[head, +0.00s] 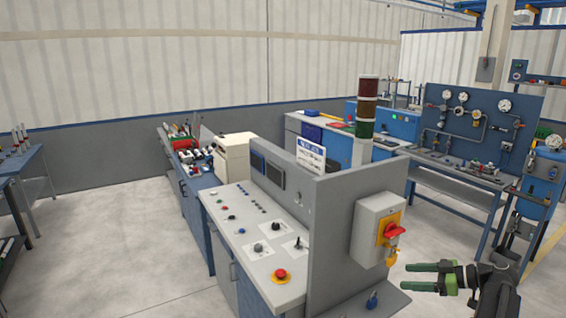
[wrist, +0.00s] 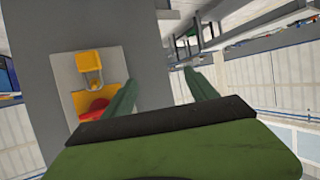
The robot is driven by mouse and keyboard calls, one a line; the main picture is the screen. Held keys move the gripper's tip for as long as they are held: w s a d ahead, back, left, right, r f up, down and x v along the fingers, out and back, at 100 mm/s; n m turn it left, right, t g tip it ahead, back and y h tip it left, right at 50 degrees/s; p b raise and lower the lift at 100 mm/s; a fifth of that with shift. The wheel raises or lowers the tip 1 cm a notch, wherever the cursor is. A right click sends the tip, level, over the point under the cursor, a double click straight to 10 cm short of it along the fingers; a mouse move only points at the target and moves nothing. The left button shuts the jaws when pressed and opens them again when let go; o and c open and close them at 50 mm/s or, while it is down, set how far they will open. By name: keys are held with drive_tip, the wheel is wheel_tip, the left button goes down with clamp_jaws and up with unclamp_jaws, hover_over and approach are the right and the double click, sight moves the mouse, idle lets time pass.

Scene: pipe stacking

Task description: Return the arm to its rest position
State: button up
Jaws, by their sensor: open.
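My gripper (head: 408,277) shows at the lower right of the head view, with two green fingers pointing left. The fingers are apart and nothing is between them. It is in front of the grey control console's end panel, below and to the right of the switch box there. In the wrist view my gripper (wrist: 158,80) has both fingers spread, with a gap between them. My dark arm comes in from the lower right corner of the head view.
The grey console (head: 240,240) carries buttons and a red emergency stop (head: 281,276). A switch box (head: 377,228) with a red handle is on its end panel; it also shows in the wrist view (wrist: 95,85). A blue gauge bench (head: 480,130) stands behind right.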

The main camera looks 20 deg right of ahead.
drive_tip(key=w+a+f+n+g+b, duration=0.1)
drive_tip(key=w+a+f+g, duration=0.2)
drive_tip(key=a, duration=0.8)
drive_tip(key=w+a+f+n+g, duration=0.2)
drive_tip(key=w+a, duration=0.1)
drive_tip(key=a, duration=0.7)
drive_tip(key=w+a+f+n+g+b, duration=0.1)
drive_tip(key=w+a+f+g, duration=0.25)
drive_tip(key=a, duration=0.75)
drive_tip(key=s+a+f+m+g+h, duration=0.1)
drive_tip(key=s+a+f+m+h, duration=0.2)
drive_tip(key=a, duration=0.5)
drive_tip(key=s+a+f+g+h, duration=0.2)
drive_tip(key=s+a+f, duration=0.15)
drive_tip(key=a, duration=0.45)
drive_tip(key=d+f+m+t+h, duration=0.1)
drive_tip(key=d+f+m+h, duration=0.1)
drive_tip(key=d+m+h, duration=0.2)
drive_tip(key=shift+d+f+m, duration=0.15)
drive_tip(key=shift+d+m, duration=1.5)
drive_tip(key=shift+m, duration=1.05)
drive_tip(key=shift+a, duration=0.1)
